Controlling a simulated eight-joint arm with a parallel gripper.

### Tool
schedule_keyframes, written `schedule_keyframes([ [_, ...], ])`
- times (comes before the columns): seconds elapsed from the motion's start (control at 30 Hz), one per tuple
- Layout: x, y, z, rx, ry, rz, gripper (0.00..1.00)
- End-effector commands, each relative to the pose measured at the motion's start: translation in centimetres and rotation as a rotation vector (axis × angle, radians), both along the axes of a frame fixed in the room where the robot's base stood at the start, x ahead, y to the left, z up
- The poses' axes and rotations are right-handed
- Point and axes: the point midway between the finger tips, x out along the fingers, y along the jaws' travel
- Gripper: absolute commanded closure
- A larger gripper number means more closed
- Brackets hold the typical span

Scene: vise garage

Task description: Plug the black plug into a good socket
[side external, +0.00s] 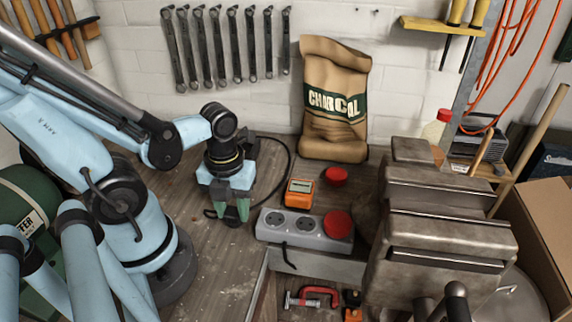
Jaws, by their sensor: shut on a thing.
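My gripper (237,211), with green fingertips, points down just left of the grey socket strip (263,232) and is shut on the black plug. The plug is mostly hidden by the fingers, with dark parts (212,213) showing at their left. A black cable (287,165) loops behind and to the right of my gripper. The strip lies on the bench edge. Two round sockets, the left socket (275,221) and the middle socket (305,226), are uncovered. A red round cap (338,224) covers the right end.
An orange meter (299,192) stands behind the strip, with another red cap (336,175) beside it. A large vise (440,240) is at the right. A charcoal bag (334,100) leans on the wall. A red clamp (318,295) lies in front. Bare bench is left of the strip.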

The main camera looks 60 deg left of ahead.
Motion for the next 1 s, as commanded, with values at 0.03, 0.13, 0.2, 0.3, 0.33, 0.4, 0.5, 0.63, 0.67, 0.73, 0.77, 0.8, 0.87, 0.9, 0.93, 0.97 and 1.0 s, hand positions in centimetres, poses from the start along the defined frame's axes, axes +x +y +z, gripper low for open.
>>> schedule_keyframes([
  [0.03,0.0,0.0,0.3,0.000,0.000,0.000,0.88],
  [0.13,-0.1,0.0,1.0,-0.001,0.001,0.000,0.88],
  [0.2,-0.1,0.0,1.6,-0.001,0.001,0.000,0.88],
  [0.3,-0.1,0.0,2.6,-0.002,0.001,0.000,0.88],
  [0.33,-0.1,0.0,2.9,-0.002,0.001,0.000,0.88],
  [0.4,-0.4,-0.8,3.4,-0.002,0.001,-0.009,0.88],
  [0.5,-0.9,-1.9,4.1,-0.002,0.001,-0.010,0.88],
  [0.63,-1.6,-3.5,5.2,-0.002,0.001,-0.013,0.88],
  [0.67,-1.9,-3.9,5.5,-0.002,0.001,-0.013,0.88],
  [0.73,-2.3,-4.9,6.1,-0.001,0.001,-0.013,0.88],
  [0.77,-2.5,-5.3,6.3,-0.001,0.001,-0.013,0.88],
  [0.8,-2.7,-5.8,6.7,-0.002,0.001,-0.013,0.88],
  [0.87,-3.1,-6.5,7.2,-0.002,0.001,-0.012,0.88],
  [0.9,-3.3,-7.0,7.5,-0.001,0.001,-0.012,0.88],
  [0.93,-3.4,-7.3,7.7,-0.001,0.001,-0.011,0.88],
  [0.97,-3.5,-7.6,7.9,-0.001,0.001,-0.010,0.88],
  [1.0,-3.7,-8.0,8.2,-0.001,0.001,-0.010,0.88],
])
